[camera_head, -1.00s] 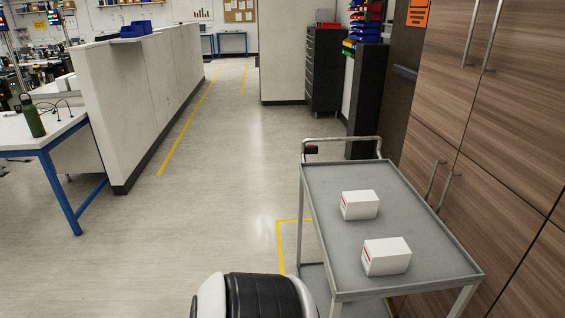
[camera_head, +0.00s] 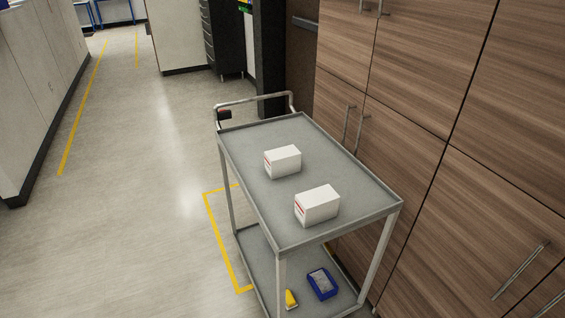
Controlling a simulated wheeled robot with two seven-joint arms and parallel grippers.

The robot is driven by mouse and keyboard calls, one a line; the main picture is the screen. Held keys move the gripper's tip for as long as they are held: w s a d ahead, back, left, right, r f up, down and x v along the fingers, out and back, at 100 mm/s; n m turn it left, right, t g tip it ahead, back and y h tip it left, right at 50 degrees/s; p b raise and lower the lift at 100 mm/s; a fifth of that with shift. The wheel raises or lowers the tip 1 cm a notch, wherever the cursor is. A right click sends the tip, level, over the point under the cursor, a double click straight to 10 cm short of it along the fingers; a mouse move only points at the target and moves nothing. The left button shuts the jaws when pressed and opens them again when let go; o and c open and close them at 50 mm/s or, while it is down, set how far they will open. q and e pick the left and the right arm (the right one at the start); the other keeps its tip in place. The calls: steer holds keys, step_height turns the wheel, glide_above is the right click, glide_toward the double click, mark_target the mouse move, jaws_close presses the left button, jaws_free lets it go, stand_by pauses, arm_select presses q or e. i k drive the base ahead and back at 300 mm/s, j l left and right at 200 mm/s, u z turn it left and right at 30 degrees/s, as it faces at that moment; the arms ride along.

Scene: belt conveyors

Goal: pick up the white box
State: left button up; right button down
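Two white boxes with red marks on their left ends lie on the top shelf of a grey cart (camera_head: 340,165). The farther white box (camera_head: 283,161) is near the middle of the shelf. The nearer white box (camera_head: 317,205) is closer to the shelf's front edge. The two boxes are apart from each other, and nothing touches them from above. Neither of my grippers shows in the head view.
The cart's lower shelf holds a blue bin (camera_head: 322,284) and a yellow item (camera_head: 291,299). Wooden cabinets (camera_head: 440,150) stand close along the cart's right side. Open floor (camera_head: 130,220) lies to the left, with a yellow line (camera_head: 222,250) beside the cart.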

mark_target(281, 161)
steer(key=i+j+z, duration=0.1)
steer(key=j, duration=0.2)
steer(key=i+j+z, duration=0.15)
steer(key=j, duration=0.2)
steer(key=i+j+z, duration=0.1)
steer(key=j, duration=0.25)
steer(key=i+j+z, duration=0.25)
steer(key=j, duration=0.5)
steer(key=i, duration=0.05)
